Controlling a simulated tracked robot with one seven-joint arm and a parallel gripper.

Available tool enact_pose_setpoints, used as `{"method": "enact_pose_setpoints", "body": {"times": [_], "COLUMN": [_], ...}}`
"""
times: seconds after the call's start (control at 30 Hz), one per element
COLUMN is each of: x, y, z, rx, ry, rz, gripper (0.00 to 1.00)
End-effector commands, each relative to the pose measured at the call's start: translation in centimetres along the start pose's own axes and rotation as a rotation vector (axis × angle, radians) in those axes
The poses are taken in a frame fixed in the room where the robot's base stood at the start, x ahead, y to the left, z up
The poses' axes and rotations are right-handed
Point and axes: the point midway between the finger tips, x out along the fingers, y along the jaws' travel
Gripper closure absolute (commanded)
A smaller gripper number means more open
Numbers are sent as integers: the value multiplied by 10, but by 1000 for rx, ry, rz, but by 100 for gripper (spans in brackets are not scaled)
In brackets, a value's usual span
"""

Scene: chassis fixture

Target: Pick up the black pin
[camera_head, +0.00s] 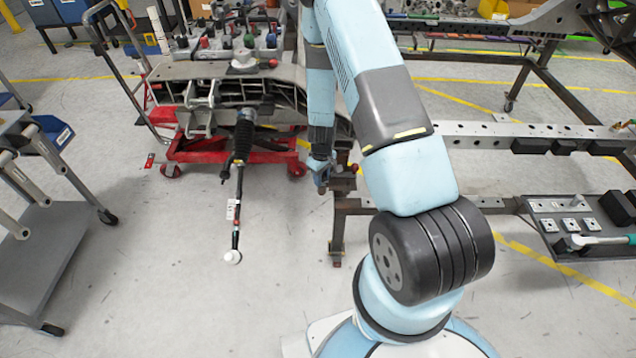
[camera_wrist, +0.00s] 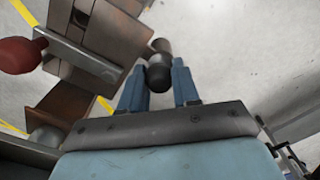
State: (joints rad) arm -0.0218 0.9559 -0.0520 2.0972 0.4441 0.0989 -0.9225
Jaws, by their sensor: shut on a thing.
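My gripper (camera_wrist: 158,68) has two blue fingers, shut on the black pin (camera_wrist: 158,76) in the wrist view. The pin is dark, with a rounded end that shows just beyond the fingertips. In the head view my gripper (camera_head: 321,180) points down beside the post of a metal frame. The pin is too small there to make out.
A red cart (camera_head: 215,150) stands left of my gripper. A tool tray (camera_head: 570,222) is at the right. Floor (camera_head: 150,260) is clear at front left.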

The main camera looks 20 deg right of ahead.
Motion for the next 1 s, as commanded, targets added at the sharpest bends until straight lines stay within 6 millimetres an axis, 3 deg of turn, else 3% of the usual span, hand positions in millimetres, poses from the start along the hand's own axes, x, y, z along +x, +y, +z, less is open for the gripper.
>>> {"method": "enact_pose_setpoints", "body": {"times": [0.33,0.8,1.0], "x": [-10,-80,-96], "y": [0,0,0], "z": [-1,-1,0], "rx": [0,0,1], "ry": [2,3,1], "rz": [1,1,1], "gripper": [100,100,100]}}
